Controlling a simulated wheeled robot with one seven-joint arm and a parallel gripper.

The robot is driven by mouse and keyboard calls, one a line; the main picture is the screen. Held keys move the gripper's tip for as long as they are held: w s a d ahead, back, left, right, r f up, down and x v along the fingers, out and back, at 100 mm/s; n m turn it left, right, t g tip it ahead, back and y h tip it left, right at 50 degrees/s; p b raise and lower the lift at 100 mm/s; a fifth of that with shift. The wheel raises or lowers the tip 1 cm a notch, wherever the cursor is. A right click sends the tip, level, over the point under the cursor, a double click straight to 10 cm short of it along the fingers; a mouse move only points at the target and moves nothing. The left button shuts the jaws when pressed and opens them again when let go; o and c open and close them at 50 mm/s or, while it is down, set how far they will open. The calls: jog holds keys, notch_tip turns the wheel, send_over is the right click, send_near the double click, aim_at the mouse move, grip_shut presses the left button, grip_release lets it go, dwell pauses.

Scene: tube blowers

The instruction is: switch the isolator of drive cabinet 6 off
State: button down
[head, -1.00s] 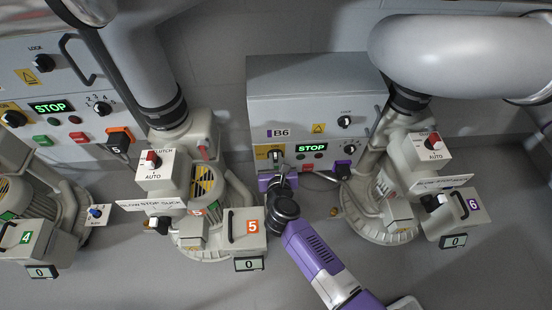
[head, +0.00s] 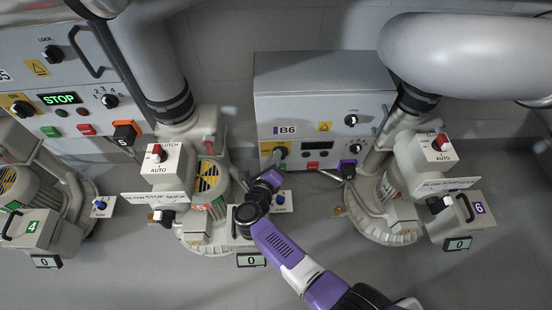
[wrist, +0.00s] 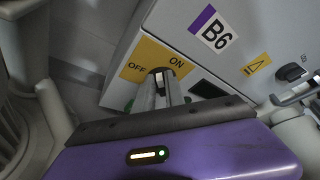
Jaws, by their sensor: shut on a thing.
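Drive cabinet 6 (head: 325,85) is the grey box marked B6 in the middle of the head view. Its isolator sits on a yellow plate (head: 266,148) at the lower left of its front, and the plate shows OFF and ON in the wrist view (wrist: 135,69). My gripper (head: 279,160) is shut on the isolator handle (wrist: 159,74). The fingers cover most of the handle, so I cannot tell exactly where it points. The cabinet display (head: 319,153) is dark.
Blower 5 (head: 207,185) stands close to the left of my gripper, and blower 6 (head: 385,205) stands to the right. The neighbouring cabinet's display (head: 60,98) reads STOP in green.

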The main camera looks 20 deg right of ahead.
jog(key=shift+a+f+n+h+b, duration=0.2)
jog(key=shift+f+n+h+b, duration=0.15)
jog(key=shift+n+h+b, duration=0.4)
jog(key=shift+n, duration=0.25)
jog(key=c, duration=1.4)
grip_release()
jog(key=shift+r, duration=0.1)
notch_tip(320, 180, up, 20)
jog(key=p, duration=1.1)
